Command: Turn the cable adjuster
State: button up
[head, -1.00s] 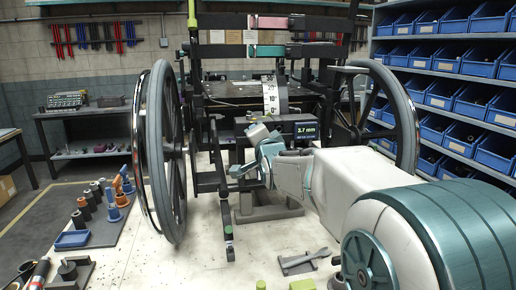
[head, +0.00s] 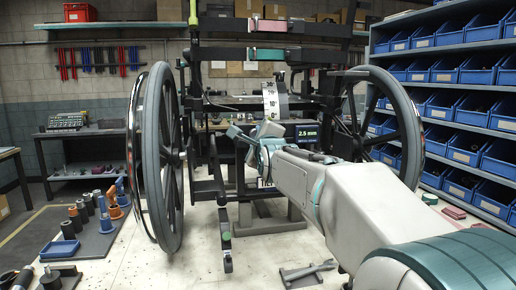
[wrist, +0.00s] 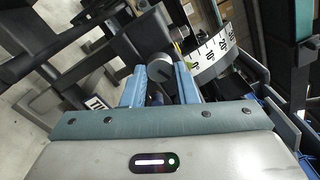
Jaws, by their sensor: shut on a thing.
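The cable adjuster (wrist: 159,68) is a round grey knob with a dark line across its face, seen in the wrist view. My gripper (wrist: 161,78) has its two blue fingers on either side of the knob and is shut on it. In the head view my gripper (head: 242,134) reaches to the wheelchair frame between the two wheels, and the knob cannot be made out there. A small display (head: 307,134) to the right of the gripper reads 2.5 mm in green.
A curved angle scale (head: 270,101) stands above the gripper, and it also shows in the wrist view (wrist: 213,55). Large wheels stand on both sides, left (head: 163,157) and right (head: 404,125). A wrench (head: 308,270) lies on the bench in front. Blue bins fill the right shelf.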

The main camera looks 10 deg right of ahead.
jog(key=m+b, duration=0.2)
jog(key=m, duration=0.1)
jog(key=shift+f+m+b, duration=0.1)
jog(key=shift+m+b, duration=0.2)
jog(key=shift+b, duration=0.1)
jog(key=shift+m, duration=0.3)
jog(key=o, duration=1)
jog(key=s, duration=1.3)
jog(key=shift+s+a, duration=0.15)
jog(key=shift+s, duration=0.25)
jog(key=shift+p, duration=0.35)
